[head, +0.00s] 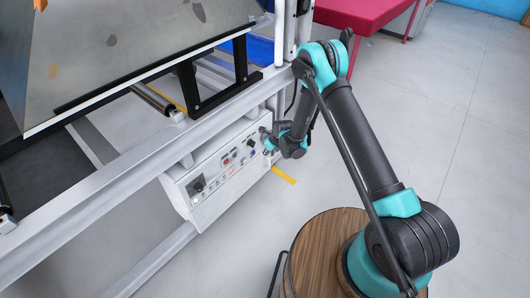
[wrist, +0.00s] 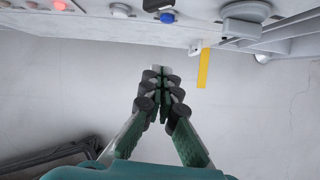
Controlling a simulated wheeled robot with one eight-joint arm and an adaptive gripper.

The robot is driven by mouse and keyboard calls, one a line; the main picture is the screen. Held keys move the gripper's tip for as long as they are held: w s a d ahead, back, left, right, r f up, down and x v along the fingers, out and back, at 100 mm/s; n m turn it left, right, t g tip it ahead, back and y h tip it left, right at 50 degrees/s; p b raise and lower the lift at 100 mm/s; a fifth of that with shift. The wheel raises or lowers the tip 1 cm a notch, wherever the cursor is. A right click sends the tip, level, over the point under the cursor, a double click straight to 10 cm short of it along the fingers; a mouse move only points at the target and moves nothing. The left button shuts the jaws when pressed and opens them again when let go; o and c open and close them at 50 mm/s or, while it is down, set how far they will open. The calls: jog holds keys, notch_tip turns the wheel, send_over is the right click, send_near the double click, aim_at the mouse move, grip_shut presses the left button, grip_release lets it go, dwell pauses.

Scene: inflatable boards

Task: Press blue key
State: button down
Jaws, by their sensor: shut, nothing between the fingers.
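The blue key (wrist: 167,18) is a small blue round control on the white control panel. It shows at the top of the wrist view, and as a small dark blue spot in the head view (head: 251,143). My gripper (wrist: 161,74) is shut and empty, with its fingertips together. In the wrist view the fingertips point up toward the panel (head: 211,172) and lie below the blue key, with a gap between them in the picture. In the head view my gripper (head: 267,142) is small, just right of the panel's right end; whether it touches cannot be told.
The panel also bears a black knob (head: 197,187), red buttons (head: 227,161) and other controls. A large grey knob (wrist: 246,11) is right of the blue key. A grey metal frame (head: 130,178) runs above the panel. A yellow floor strip (wrist: 204,68) lies below. The floor is clear.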

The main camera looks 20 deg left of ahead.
aim_at(254, 153)
jog(key=w+a+f, duration=0.3)
jog(key=a+f, duration=0.3)
jog(key=shift+w+f, duration=0.15)
jog(key=shift+f, duration=0.1)
jog(key=shift+a, duration=0.1)
